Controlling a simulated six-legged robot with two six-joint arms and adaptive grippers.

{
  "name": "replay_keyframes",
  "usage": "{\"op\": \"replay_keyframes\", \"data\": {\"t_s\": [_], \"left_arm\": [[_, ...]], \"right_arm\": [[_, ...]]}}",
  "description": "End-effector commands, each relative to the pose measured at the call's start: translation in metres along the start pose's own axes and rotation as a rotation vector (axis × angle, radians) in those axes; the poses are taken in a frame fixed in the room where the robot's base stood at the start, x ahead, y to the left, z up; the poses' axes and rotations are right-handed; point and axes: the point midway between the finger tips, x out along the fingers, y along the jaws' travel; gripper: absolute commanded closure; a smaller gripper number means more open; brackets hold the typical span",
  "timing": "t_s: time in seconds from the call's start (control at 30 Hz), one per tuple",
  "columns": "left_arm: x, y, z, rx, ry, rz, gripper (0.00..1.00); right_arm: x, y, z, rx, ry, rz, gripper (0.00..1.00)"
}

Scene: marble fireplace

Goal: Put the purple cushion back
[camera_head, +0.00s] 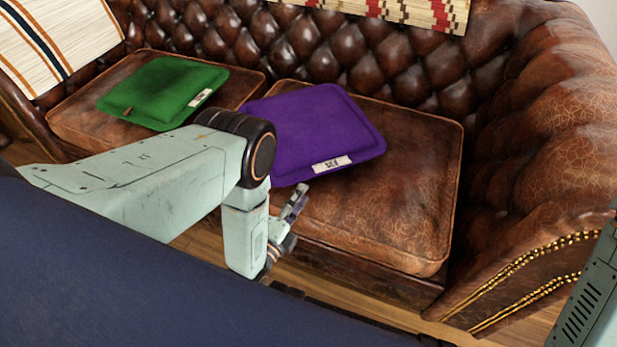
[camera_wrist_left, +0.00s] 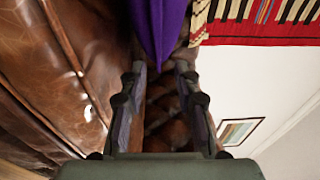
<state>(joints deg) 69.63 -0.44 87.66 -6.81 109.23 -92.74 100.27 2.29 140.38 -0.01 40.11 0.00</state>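The purple cushion (camera_head: 313,130) lies on the sofa's right seat, towards its left side, with a white label on its near edge. My left gripper (camera_head: 298,203) is just in front of the cushion's near edge, low by the front of the seat. In the left wrist view the gripper (camera_wrist_left: 160,68) has its two fingers spread, with a narrow part of the purple cushion (camera_wrist_left: 160,25) showing between and beyond the tips. I cannot tell whether the fingers touch it. My left forearm hides part of the left seat's front. My right gripper is out of view.
The brown leather sofa (camera_head: 400,200) has a tufted back and a right armrest (camera_head: 550,120). A green cushion (camera_head: 160,92) lies on its left seat. A striped blanket (camera_head: 50,40) hangs at the left, and a patterned one (camera_head: 400,10) on the back. The right seat's right half is clear.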

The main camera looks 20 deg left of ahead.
Motion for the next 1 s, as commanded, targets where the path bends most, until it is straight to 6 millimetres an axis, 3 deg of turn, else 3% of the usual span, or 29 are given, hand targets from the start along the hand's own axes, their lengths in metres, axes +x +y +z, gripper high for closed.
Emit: {"op": "replay_keyframes", "data": {"t_s": [0.2, 0.57, 0.77, 0.87, 1.0], "left_arm": [[-0.027, -0.001, 0.001, 0.000, -0.001, 0.001, 0.68], [-0.033, 0.002, 0.001, -0.025, -0.003, 0.027, 0.68], [-0.043, 0.025, 0.007, -0.318, -0.070, 0.314, 0.68], [-0.066, 0.037, 0.009, -0.528, -0.171, 0.512, 0.68], [-0.115, 0.043, 0.010, -0.821, -0.403, 0.772, 0.68]], "right_arm": [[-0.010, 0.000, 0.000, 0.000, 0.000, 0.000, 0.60], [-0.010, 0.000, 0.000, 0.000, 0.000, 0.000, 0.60], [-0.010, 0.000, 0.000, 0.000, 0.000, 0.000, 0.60], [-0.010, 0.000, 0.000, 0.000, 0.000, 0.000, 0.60], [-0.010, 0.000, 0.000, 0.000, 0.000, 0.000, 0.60]]}}
